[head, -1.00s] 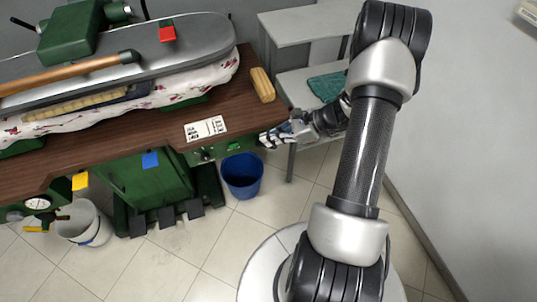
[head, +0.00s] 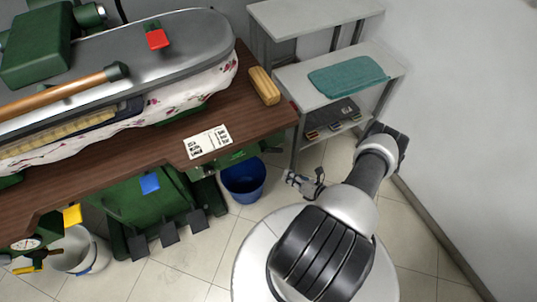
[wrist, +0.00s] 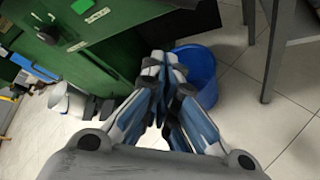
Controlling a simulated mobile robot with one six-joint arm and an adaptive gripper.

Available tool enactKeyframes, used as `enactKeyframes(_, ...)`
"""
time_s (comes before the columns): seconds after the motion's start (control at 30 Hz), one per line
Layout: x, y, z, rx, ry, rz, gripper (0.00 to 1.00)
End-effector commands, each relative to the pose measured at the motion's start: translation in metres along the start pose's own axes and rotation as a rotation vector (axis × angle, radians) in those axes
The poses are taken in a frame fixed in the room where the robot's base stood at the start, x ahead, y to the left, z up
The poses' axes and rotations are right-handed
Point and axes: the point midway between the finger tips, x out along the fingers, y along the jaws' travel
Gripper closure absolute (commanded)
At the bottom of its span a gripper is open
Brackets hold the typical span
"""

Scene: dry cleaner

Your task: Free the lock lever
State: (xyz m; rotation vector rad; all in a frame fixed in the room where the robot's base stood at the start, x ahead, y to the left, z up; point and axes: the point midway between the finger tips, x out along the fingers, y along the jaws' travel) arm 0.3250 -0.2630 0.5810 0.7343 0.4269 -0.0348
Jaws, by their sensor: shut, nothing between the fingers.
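The green press stands at the left with a brown table edge. Under its right end is a green panel (head: 238,157), partly hidden. In the wrist view this panel (wrist: 70,50) carries a dark knob-like part (wrist: 47,38), a green tag (wrist: 81,6) and a white label (wrist: 97,15). I cannot tell which part is the lock lever. A long wooden handle (head: 60,97) lies along the press head. My gripper (head: 293,180) is shut and empty, low over the floor right of the blue bucket and apart from the panel; its closed fingertips (wrist: 165,62) show in the wrist view.
A blue bucket (head: 243,180) stands on the floor under the table's right end. A grey shelf unit (head: 292,82) with a folded teal cloth (head: 347,74) is behind. Black pedals (head: 169,232) and a white bucket (head: 80,250) are at lower left. A wall closes the right side.

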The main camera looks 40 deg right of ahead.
Motion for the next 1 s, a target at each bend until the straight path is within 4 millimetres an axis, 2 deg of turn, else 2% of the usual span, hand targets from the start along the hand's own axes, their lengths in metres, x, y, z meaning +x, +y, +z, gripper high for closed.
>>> enactKeyframes(0.33, 0.001, 0.0, -0.001, 0.002, 0.0, -0.001, 1.0)
enactKeyframes(0.47, 0.009, -0.001, -0.002, 0.001, 0.001, 0.0, 1.0)
enactKeyframes(0.57, 0.024, 0.0, -0.003, -0.001, 0.004, 0.002, 1.0)
enactKeyframes(0.93, 0.102, -0.001, -0.004, -0.003, 0.003, 0.003, 1.0)
enactKeyframes(0.97, 0.104, -0.001, 0.0, -0.002, 0.0, 0.002, 1.0)
enactKeyframes(1.0, 0.098, -0.002, 0.011, -0.001, -0.003, -0.002, 1.0)
